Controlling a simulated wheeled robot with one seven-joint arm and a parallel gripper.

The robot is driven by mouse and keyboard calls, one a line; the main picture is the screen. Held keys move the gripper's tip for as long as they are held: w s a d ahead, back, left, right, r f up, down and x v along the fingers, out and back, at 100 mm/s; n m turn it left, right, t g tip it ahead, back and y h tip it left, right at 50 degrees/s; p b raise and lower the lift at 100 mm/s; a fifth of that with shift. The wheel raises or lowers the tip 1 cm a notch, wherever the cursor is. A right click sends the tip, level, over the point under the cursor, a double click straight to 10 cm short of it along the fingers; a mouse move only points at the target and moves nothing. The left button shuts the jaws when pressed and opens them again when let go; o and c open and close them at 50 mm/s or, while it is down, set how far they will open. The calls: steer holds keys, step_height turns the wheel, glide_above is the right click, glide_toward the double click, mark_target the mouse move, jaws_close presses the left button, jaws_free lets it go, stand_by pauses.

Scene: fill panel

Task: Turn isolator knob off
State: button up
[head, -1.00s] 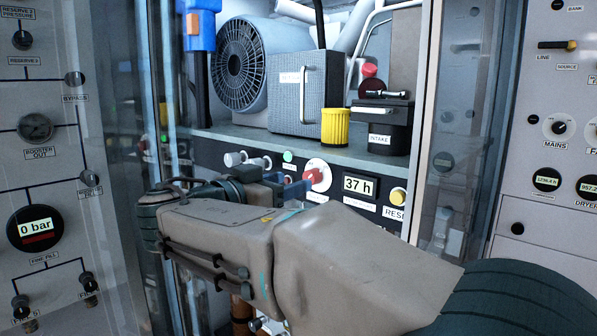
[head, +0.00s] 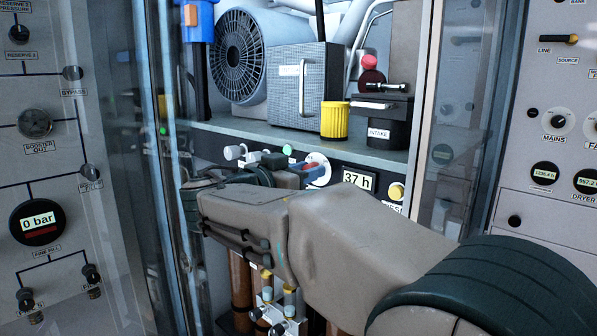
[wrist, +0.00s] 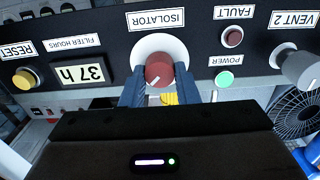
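The red isolator knob (wrist: 159,69) sits on a round white plate under the ISOLATOR label in the wrist view, which is upside down. Contact is not clear.
The 37 h display (wrist: 80,73) and yellow reset button (wrist: 24,78) are beside the knob. On the other side are a green power button (wrist: 224,79), a red fault button (wrist: 232,37) and the vent 2 knob (wrist: 300,69). A yellow filter (head: 335,120) stands on the shelf above.

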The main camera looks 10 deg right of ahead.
steer(key=shift+f+n+b, duration=0.1)
steer(key=shift+n+b, duration=0.3)
steer(key=shift+b, duration=0.1)
steer(key=n+b, duration=0.2)
steer(key=n, duration=1.4)
steer(key=shift+w+a+n, duration=0.1)
steer(key=shift+w+n, duration=0.05)
steer(key=shift+n, duration=0.55)
steer(key=o, duration=1)
steer(key=b+v, duration=0.1)
steer(key=v, duration=1.3)
steer(key=shift+b, duration=0.3)
